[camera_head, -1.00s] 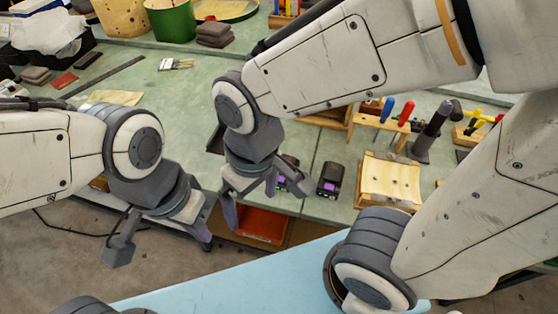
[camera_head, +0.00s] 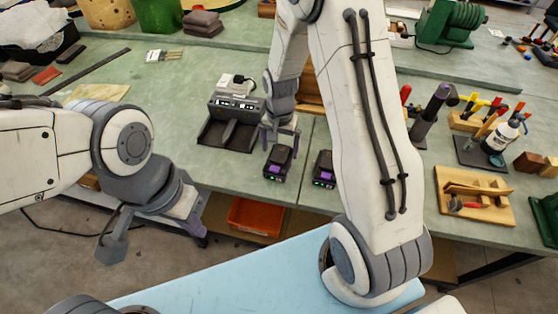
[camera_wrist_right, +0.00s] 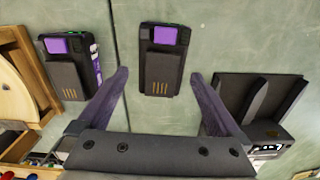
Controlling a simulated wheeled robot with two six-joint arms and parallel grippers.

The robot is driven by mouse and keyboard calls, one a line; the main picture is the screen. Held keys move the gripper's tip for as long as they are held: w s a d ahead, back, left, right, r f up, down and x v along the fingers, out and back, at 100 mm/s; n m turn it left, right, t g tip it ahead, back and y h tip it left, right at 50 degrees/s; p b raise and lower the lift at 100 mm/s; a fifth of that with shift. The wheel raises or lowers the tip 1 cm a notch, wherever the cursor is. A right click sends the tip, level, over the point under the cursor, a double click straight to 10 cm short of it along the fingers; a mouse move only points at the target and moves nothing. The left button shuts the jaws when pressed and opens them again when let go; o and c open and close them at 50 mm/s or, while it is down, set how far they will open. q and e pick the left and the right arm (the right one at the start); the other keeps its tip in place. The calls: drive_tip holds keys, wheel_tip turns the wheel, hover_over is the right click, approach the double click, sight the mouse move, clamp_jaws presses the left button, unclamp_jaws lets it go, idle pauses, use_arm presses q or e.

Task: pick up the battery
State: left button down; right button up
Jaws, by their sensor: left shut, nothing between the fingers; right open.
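Two black batteries with purple patches lie on the green bench. In the head view one battery (camera_head: 278,166) is nearer the charger and the other battery (camera_head: 324,172) is to its right. My right gripper (camera_head: 280,133) is open and empty, just behind the battery nearer the charger. In the right wrist view that battery (camera_wrist_right: 168,50) lies ahead of and between the spread fingers (camera_wrist_right: 159,78), apparently untouched. The other battery (camera_wrist_right: 66,75) is at the left there. My left gripper (camera_head: 153,236) is shut and empty, off the bench's front edge.
A dark charger (camera_head: 237,104) stands left of the batteries and also shows in the right wrist view (camera_wrist_right: 262,130). An orange bin (camera_head: 255,217) sits below the bench edge. A wooden block with a plane (camera_head: 475,200) and bottle (camera_head: 503,137) are at right.

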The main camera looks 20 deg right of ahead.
sight(279, 156)
drive_tip(key=shift+f+p, duration=0.3)
drive_tip(key=shift+f, duration=0.3)
wheel_tip(279, 156, down, 4)
drive_tip(key=shift+w+a+f+p, duration=0.1)
drive_tip(key=shift+p, duration=0.4)
drive_tip(key=c, duration=1.5)
clamp_jaws()
